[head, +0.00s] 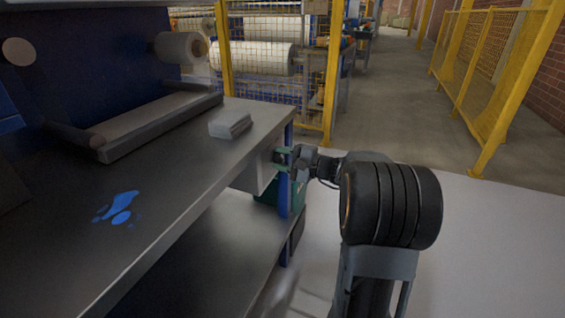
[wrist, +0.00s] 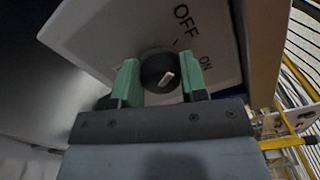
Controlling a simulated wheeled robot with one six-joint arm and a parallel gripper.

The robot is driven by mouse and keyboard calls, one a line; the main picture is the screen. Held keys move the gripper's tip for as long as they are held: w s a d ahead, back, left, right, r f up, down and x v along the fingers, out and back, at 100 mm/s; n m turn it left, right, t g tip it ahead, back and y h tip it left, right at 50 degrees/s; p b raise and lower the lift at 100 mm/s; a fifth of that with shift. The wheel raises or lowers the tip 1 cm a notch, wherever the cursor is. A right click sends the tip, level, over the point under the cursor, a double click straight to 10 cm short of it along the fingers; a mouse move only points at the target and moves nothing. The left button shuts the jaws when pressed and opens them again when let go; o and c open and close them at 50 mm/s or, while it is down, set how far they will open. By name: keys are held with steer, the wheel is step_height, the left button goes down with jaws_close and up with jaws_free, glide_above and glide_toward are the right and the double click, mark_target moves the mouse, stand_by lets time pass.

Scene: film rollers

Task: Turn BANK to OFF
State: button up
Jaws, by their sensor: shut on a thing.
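A round black knob (wrist: 158,70) with a short white mark sits on a pale panel (wrist: 100,35) in the wrist view. OFF and ON are printed on the panel above and to the right of the knob. The white mark lies slanted on the knob's lower right; I cannot tell for sure which label it points to. No BANK label is readable. My gripper (wrist: 161,82) has its green fingers on both sides of the knob, shut on it. In the head view my gripper (head: 283,160) is at the grey box (head: 250,178) under the bench's end; the knob is hidden there.
The dark workbench (head: 160,190) fills the left, with a blue stain (head: 121,204), a small grey stack (head: 230,123) and a roller tray on it. A blue bench leg (head: 284,195) stands close to my gripper. Yellow fencing (head: 334,75) stands behind. The floor at right is clear.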

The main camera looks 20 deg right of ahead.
stand_by(0.4)
steer(key=o, duration=0.9)
steer(key=p+v, duration=0.4)
steer(key=v, duration=0.9)
steer(key=shift+s+d, duration=0.25)
steer(key=shift+s, duration=0.1)
